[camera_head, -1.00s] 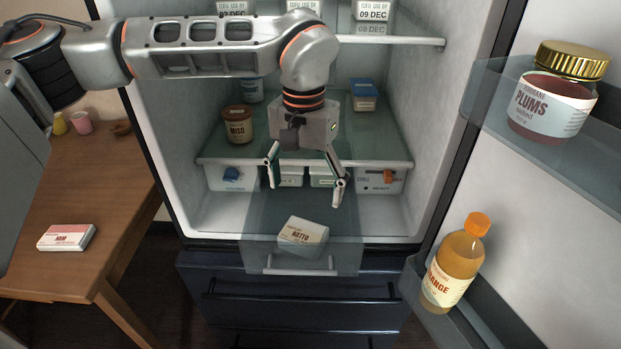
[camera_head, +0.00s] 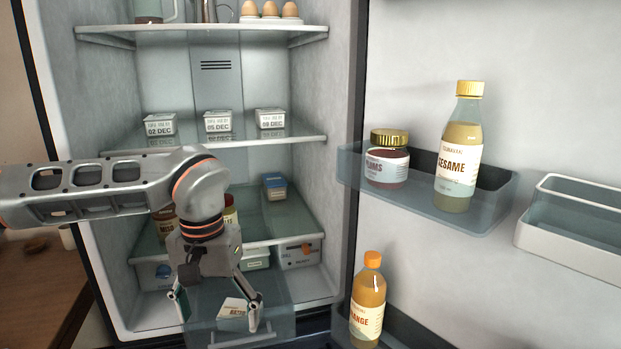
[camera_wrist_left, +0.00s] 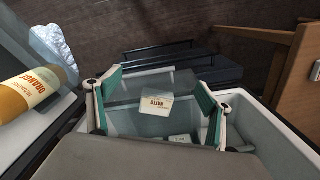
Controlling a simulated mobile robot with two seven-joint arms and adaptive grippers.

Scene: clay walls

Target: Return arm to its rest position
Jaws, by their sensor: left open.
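My left gripper (camera_head: 218,305) hangs fingers down in front of the fridge's lower part, above the pulled-out clear drawer (camera_head: 283,318). Its two fingers are spread apart with nothing between them. A white natto pack (camera_head: 233,311) lies in the drawer below the fingers. In the left wrist view the natto pack (camera_wrist_left: 155,103) shows between and beyond the open fingers (camera_wrist_left: 160,100), apart from them. My left arm reaches in from the left across the fridge opening. My right gripper is in neither view.
The open fridge door at right carries a plums jar (camera_head: 387,160), a sesame bottle (camera_head: 459,150) and an orange bottle (camera_head: 368,300) in its bins. Dated tubs (camera_head: 217,125) stand on the middle shelf, eggs (camera_head: 270,10) on the top one. A wooden table (camera_head: 38,285) is at left.

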